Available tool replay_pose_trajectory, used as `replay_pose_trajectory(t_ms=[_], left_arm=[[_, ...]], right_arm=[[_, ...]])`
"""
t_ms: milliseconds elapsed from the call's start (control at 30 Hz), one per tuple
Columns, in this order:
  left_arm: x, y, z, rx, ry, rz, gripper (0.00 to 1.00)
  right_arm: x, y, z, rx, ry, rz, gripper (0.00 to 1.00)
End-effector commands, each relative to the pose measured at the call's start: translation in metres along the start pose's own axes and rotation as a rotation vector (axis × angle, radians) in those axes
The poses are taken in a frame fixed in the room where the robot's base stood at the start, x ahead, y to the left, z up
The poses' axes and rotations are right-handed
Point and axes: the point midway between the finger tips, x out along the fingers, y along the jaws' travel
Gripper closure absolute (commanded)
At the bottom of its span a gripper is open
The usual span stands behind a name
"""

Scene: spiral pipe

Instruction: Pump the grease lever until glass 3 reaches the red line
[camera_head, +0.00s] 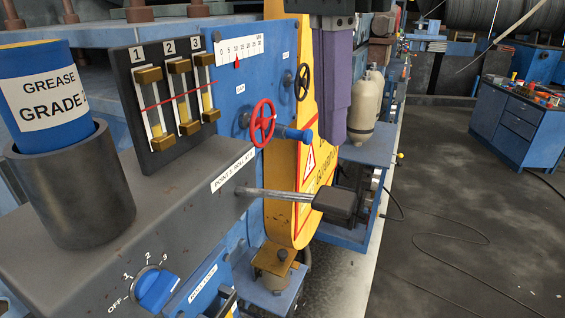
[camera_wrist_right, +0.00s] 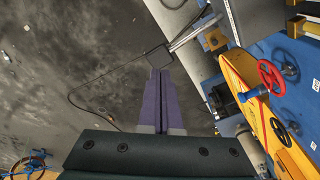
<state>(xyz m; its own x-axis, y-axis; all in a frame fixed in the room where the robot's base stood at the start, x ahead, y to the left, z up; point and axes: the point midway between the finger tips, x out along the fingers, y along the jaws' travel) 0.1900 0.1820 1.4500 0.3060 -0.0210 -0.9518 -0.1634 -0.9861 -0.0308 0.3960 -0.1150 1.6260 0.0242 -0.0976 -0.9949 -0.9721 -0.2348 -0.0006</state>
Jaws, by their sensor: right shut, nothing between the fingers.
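The grease lever (camera_head: 280,196) is a metal rod with a dark block grip, sticking out right from the grey housing. Its grip also shows in the right wrist view (camera_wrist_right: 158,56). My right gripper (camera_head: 345,140) has purple fingers, shut and empty, pointing down above the grip; its tips also show just below the grip in the wrist view (camera_wrist_right: 160,74). Whether they touch it I cannot tell. Glass 3 (camera_head: 207,98) is the rightmost of three brass-capped glasses on a dark panel, crossed by a red line (camera_head: 172,97). Its exact level is too small to read. My left gripper is out of view.
A blue grease cartridge (camera_head: 45,95) stands in a dark cup (camera_head: 75,195) at left. A blue selector knob (camera_head: 156,288) sits on the housing front. A red handwheel (camera_head: 262,122) and yellow guard (camera_head: 290,215) stand beyond. Open floor (camera_head: 440,220) lies to the right.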

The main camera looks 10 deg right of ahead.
Motion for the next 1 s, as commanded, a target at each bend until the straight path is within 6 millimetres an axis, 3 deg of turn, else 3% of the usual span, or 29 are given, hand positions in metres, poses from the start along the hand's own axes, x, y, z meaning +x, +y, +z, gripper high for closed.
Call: replay_pose_trajectory(t_ms=[500,1000], left_arm=[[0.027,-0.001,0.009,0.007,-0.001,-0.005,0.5],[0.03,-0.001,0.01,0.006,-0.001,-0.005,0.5]], right_arm=[[0.06,0.001,0.0,0.001,0.0,0.002,1.0],[0.067,0.0,0.0,0.001,-0.001,0.001,1.0]])
